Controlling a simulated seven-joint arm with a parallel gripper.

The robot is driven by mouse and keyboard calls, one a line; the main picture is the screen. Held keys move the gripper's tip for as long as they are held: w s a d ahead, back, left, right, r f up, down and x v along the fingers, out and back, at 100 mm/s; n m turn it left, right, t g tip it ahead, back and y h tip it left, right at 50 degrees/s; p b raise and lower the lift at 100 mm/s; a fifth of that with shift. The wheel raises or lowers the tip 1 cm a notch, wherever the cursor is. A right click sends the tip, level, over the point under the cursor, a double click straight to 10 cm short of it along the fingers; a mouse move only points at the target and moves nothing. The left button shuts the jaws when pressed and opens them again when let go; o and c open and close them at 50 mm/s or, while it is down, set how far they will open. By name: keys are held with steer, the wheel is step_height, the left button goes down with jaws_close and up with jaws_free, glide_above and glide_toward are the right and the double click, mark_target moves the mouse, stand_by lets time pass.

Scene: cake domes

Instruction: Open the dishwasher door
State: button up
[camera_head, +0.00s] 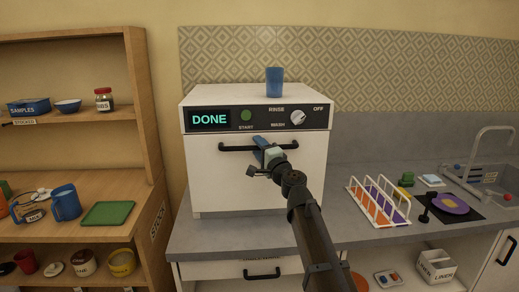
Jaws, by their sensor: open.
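The dishwasher (213,181) is a white box on the grey counter. Its front door looks closed, with a black horizontal bar handle (230,149) near the top. The display (209,120) reads DONE, beside a green START button (246,115) and a knob (297,117) between RINSE, WASH and OFF. My gripper (262,146) is open at the middle of the handle, in front of the door. My arm comes up from the lower right and covers part of the door. I cannot tell whether the fingers touch the handle.
A blue cup (275,81) stands on top of the dishwasher. A rack with coloured plates (378,203) stands on the counter to the right, near the sink (487,174). A wooden shelf (150,150) stands close on the left. The counter front edge is partly free.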

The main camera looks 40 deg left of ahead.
jaws_close()
stand_by(0.4)
